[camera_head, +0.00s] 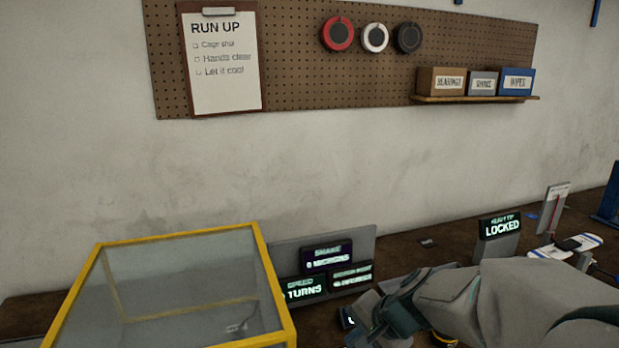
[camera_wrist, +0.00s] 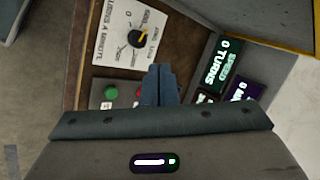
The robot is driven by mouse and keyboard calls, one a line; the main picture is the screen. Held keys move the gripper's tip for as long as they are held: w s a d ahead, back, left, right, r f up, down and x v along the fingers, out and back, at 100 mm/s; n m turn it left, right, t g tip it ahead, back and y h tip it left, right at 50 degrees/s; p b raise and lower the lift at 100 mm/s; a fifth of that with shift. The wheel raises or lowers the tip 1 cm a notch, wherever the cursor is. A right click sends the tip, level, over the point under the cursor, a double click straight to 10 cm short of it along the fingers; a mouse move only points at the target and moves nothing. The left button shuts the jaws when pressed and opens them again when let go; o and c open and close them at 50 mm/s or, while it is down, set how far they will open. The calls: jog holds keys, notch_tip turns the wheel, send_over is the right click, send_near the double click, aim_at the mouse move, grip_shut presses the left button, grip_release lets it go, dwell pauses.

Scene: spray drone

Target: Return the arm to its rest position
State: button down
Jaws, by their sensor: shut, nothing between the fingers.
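My arm reaches in from the lower right of the head view, its grey links bent above the bench. My gripper (camera_wrist: 160,72) shows in the wrist view with its two fingers together and nothing between them. In the wrist view it hangs over a control panel. A white dial plate (camera_wrist: 125,35) with a black and yellow knob (camera_wrist: 138,38) lies just beyond the fingers. A green button (camera_wrist: 111,92) sits left of the fingers; a red button beside it is partly hidden by them. In the head view the fingertips are hidden low behind the arm.
A yellow-framed clear cage (camera_head: 185,235) stands at the left front. Dark displays (camera_head: 327,258) stand beside it, close to my arm. A display reading LOCKED (camera_head: 502,226) and a white drone-like part (camera_head: 565,246) are at the right. The wall and pegboard (camera_head: 290,60) are behind.

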jog(key=s+d+r+n+g+h, duration=0.1)
jog(key=s+d+n+h, duration=0.1)
jog(key=s, duration=0.5)
jog(key=s+d+r+n+h, duration=0.1)
jog(key=s+d+n+h, duration=0.1)
jog(key=s+d+n, duration=0.2)
jog(key=shift+s+r+n+g+h, duration=0.4)
jog(key=shift+s+n, duration=1)
jog(key=shift+s, duration=0.15)
dwell(0.6)
